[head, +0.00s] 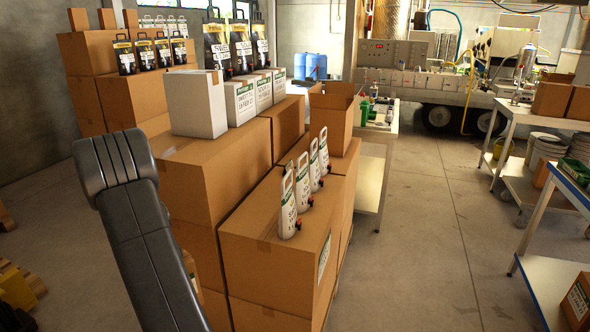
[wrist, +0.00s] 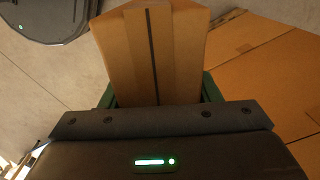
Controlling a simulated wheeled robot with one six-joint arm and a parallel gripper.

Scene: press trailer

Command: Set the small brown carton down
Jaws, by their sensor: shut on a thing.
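In the wrist view, my gripper (wrist: 160,98) is shut on a small brown carton (wrist: 182,62). Its green finger pads show on both sides of the carton, and a dark seam line runs along the carton's middle. The carton's near end is hidden by the gripper body. A large brown surface with box seams (wrist: 262,62) lies to the right of the carton; whether the carton touches it I cannot tell.
Large brown boxes (head: 215,185) are stacked in front of my arm. White pouches with red taps (head: 288,205) stand on the nearer boxes, and white boxes (head: 197,104) behind. An open carton (head: 333,118) stands farther back. Bare floor (head: 425,235) lies to the right, before a metal table (head: 535,275).

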